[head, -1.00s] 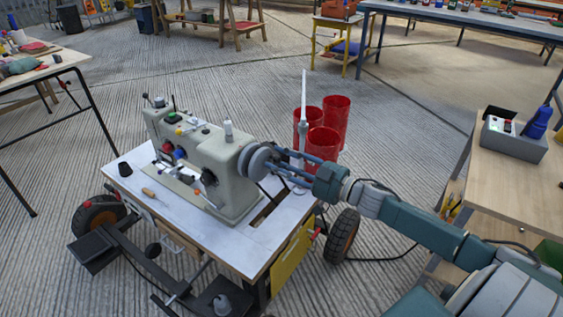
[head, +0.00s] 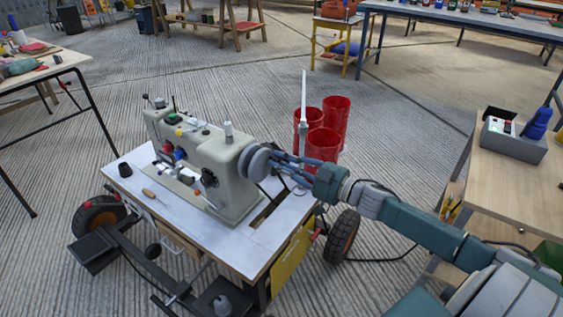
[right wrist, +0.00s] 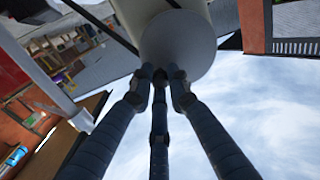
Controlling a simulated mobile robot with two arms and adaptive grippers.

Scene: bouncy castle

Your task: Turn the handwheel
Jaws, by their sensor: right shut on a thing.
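The sewing machine (head: 205,160) is pale grey-beige and stands on a white-topped table. Its handwheel (head: 256,163) is a round grey disc at the machine's right end. My right gripper (head: 275,165) reaches in from the right and is shut on the handwheel. In the right wrist view the handwheel (right wrist: 180,38) is a pale grey disc, and the gripper's fingers (right wrist: 163,78) converge at its lower edge. The exact contact is partly hidden by the fingers. My left gripper is not in view.
Red bins (head: 325,140) stand just behind the gripper, beside a thin white post (head: 303,105). A wooden workbench (head: 520,165) stands at the right.

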